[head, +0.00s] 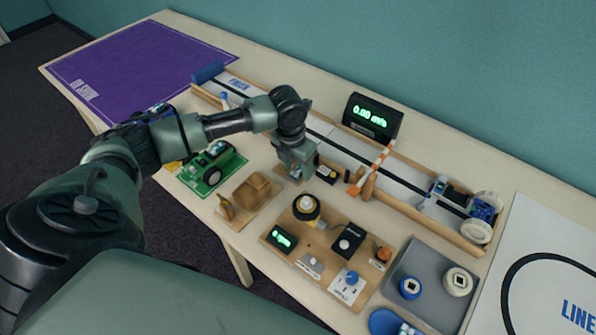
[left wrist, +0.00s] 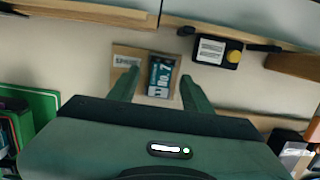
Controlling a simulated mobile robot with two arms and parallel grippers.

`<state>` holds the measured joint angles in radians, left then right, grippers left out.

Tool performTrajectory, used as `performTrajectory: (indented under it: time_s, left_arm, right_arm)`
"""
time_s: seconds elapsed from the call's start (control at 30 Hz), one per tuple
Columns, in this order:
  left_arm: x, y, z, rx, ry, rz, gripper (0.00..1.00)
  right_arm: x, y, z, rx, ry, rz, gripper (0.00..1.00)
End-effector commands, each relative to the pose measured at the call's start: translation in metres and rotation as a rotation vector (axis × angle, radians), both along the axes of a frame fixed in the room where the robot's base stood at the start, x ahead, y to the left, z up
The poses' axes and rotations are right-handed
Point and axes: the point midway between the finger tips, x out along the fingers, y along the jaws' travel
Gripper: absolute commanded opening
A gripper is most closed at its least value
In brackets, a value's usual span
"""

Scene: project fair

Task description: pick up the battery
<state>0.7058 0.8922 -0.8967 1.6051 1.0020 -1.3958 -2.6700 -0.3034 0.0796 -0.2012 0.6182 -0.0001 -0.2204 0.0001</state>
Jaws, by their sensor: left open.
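The battery (left wrist: 162,76) is a small dark block with a pale label reading "No. 7". It lies on a brown pad marked "SPARE" (left wrist: 125,60) in the left wrist view. My left gripper (left wrist: 158,84) is open, with one finger on each side of the battery in that view. I cannot tell whether the fingers touch it or how high they are above it. In the head view my left gripper (head: 295,172) points down at the table and mostly hides the battery. My right gripper is not in view.
A black box with a yellow knob (left wrist: 218,50) lies close by, before the wooden track rail. A wooden instrument board (head: 318,240) lies in front. A speed display (head: 371,117) stands behind.

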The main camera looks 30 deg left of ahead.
Motion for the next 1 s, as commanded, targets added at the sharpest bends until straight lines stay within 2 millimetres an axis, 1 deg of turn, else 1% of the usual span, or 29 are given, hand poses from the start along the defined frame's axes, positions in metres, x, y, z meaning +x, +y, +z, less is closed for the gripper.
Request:
performTrajectory:
  time_s: [0.2,0.23,0.27,0.3,0.37,0.4,0.77,0.87,0.97,1.0]
  left_arm:
    - [0.0,0.0,-0.002,0.0,-0.001,0.0,0.49]
    - [0.0,0.0,-0.002,0.0,-0.001,0.0,0.47]
    - [0.0,0.0,-0.002,0.0,-0.001,0.0,0.38]
    - [0.0,0.0,-0.001,0.0,-0.001,0.0,0.27]
    - [0.0,0.0,-0.001,0.0,-0.001,0.0,0.1]
    - [0.0,0.0,-0.001,0.0,-0.001,0.0,0.0]
    - [0.001,0.0,0.001,0.0,-0.002,0.001,0.0]
    - [0.001,0.0,0.007,0.001,-0.003,0.001,0.0]
    - [0.002,0.0,0.019,-0.001,-0.005,0.001,0.0]
    - [0.002,0.0,0.026,-0.001,-0.005,0.001,0.0]
  right_arm:
    - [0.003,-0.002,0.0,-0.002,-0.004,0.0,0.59]
    - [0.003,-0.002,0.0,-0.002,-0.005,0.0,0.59]
    - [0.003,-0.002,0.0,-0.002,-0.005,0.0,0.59]
    - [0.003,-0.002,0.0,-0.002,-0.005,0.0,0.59]
    - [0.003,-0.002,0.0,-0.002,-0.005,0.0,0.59]
    - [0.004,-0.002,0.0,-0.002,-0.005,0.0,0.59]
    - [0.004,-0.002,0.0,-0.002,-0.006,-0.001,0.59]
    - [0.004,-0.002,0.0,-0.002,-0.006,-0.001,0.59]
    - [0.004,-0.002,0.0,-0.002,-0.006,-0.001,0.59]
    - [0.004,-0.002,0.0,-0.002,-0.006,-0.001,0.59]
